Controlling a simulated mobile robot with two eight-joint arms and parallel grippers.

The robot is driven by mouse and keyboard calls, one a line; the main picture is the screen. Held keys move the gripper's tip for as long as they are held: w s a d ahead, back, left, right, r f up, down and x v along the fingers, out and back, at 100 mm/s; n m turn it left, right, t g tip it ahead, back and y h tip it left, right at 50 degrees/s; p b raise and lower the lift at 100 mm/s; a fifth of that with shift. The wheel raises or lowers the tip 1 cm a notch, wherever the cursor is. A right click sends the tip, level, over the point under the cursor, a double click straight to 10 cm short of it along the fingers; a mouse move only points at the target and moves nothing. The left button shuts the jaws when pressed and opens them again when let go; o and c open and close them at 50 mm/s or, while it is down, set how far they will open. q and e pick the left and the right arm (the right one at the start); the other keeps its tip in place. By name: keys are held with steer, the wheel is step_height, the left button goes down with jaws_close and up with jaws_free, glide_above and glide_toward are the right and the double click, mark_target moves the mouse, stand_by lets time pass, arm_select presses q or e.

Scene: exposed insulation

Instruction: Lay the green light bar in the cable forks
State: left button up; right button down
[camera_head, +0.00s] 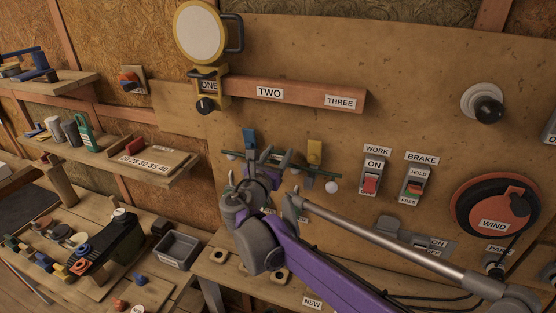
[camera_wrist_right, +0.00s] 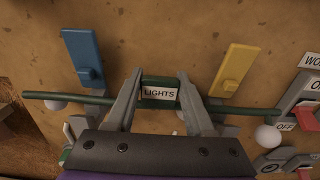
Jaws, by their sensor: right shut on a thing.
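The green light bar runs nearly level in front of the board, its dark green rod showing in the wrist view (camera_wrist_right: 60,97) and in the head view (camera_head: 325,174). A LIGHTS label (camera_wrist_right: 160,93) is at its thicker middle. My right gripper (camera_wrist_right: 158,88) is shut on this middle; its grey fingers also show in the head view (camera_head: 270,157). The blue fork (camera_wrist_right: 82,50) and yellow fork (camera_wrist_right: 236,68) are on the board behind, their stubs just above the rod in the wrist view. I cannot tell whether the rod touches them. My left gripper is out of view.
WORK and BRAKE switches (camera_head: 371,184) (camera_head: 415,187) and a red WIND dial (camera_head: 495,218) are right of the bar. A wooden rail (camera_head: 295,92) and a yellow-rimmed lamp (camera_head: 201,33) are above. A cluttered bench (camera_head: 60,285) is lower left. White balls (camera_wrist_right: 267,136) show near the rod's ends.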

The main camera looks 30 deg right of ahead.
steer(key=shift+f, duration=1.05)
steer(key=shift+f, duration=0.1)
steer(key=c, duration=0.7)
jaws_free()
steer(key=shift+f, duration=0.15)
steer(key=o, duration=0.4)
